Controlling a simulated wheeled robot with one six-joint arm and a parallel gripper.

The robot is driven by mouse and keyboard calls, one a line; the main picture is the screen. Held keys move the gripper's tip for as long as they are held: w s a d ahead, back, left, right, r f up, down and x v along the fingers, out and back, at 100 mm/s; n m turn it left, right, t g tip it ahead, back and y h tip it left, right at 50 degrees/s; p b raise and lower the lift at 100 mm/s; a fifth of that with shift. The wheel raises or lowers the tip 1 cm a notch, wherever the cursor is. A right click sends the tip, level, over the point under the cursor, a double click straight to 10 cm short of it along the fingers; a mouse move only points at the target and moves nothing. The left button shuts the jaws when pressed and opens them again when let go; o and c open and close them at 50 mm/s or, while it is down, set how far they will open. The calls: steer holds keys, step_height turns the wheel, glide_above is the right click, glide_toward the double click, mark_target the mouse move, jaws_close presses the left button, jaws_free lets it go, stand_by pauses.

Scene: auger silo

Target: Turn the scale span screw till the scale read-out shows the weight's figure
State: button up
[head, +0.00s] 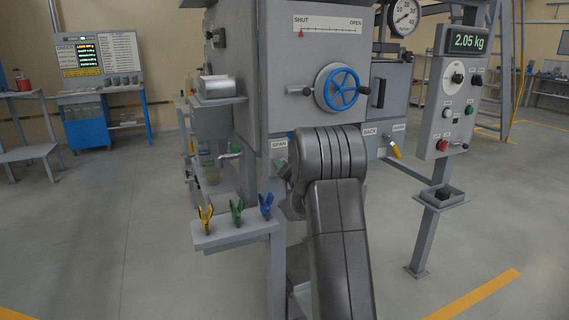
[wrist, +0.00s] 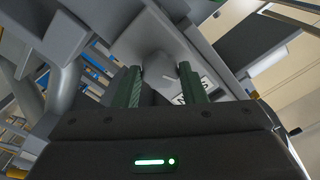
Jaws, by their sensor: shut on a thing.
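The scale read-out (head: 467,41) shows 2.05 kg on the grey control panel at the right. The span label (head: 279,144) is on the silo front, just left of my arm; its lettering also shows upside down in the wrist view (wrist: 190,92). My gripper (wrist: 162,72) has its two dark green fingers on either side of the grey, rounded span screw (wrist: 160,68), which carries a pale line, and is shut on it. In the head view my arm hides the screw and most of the gripper. No figure can be read on any weight.
A blue handwheel (head: 342,88) and a SHUT–OPEN scale (head: 328,24) are above my arm. A shelf (head: 235,234) with yellow, green and blue clips juts out at the left. The control panel (head: 450,95) stands at the right. Open floor lies left and right.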

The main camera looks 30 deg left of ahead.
steer(key=shift+m+p, duration=1.4)
steer(key=shift+m, duration=2.3)
steer(key=o, duration=1)
steer(key=shift+d, duration=0.1)
steer(key=b+v, duration=0.1)
steer(key=v, duration=1.2)
steer(key=shift+s+d, duration=0.25)
steer(key=shift+d, duration=0.05)
